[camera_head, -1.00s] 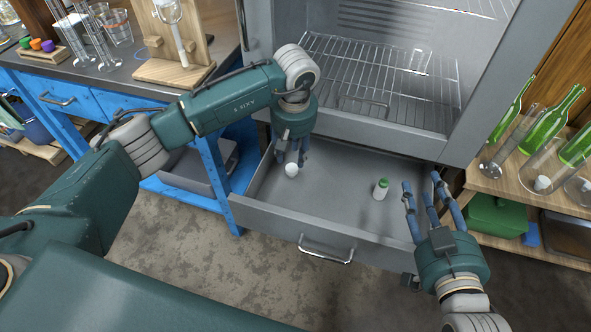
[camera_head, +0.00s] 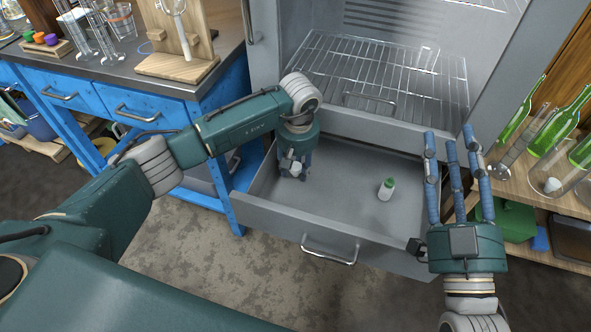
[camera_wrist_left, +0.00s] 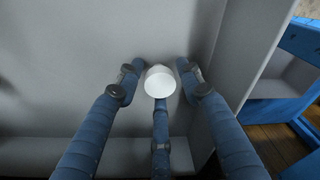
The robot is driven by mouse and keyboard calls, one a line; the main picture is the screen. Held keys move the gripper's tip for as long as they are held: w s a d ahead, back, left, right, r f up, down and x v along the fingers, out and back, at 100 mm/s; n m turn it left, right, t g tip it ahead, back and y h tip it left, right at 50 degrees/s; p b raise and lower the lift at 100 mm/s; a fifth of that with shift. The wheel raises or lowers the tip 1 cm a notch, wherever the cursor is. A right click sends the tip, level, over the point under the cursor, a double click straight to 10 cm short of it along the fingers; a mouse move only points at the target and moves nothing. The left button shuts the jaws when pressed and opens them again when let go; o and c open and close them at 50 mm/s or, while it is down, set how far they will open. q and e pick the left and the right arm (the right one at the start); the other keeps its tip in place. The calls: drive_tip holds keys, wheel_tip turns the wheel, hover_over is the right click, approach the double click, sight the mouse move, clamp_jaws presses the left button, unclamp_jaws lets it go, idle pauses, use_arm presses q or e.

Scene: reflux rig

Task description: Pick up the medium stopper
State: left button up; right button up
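A small white stopper (camera_head: 295,170) is in the open grey drawer (camera_head: 335,205), near its left end. In the left wrist view the stopper (camera_wrist_left: 159,82) shows as a pale rounded piece between the three blue fingers. My left gripper (camera_head: 293,168) reaches down into the drawer with its fingers around the stopper. I cannot tell whether they press on it. My right gripper (camera_head: 454,145) is open and empty, its fingers spread and pointing up the picture, over the drawer's right end.
A small white bottle with a green cap (camera_head: 386,189) stands in the drawer further right. A wire rack (camera_head: 380,75) sits in the cabinet above. A blue workbench (camera_head: 150,108) is at the left, and a wooden shelf with green bottles (camera_head: 555,130) is at the right.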

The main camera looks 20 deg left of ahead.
sight(295, 165)
use_arm(q)
drive_tip(key=c, duration=0.6)
drive_tip(key=shift+r, duration=0.15)
use_arm(e)
drive_tip(key=shift+f, duration=0.1)
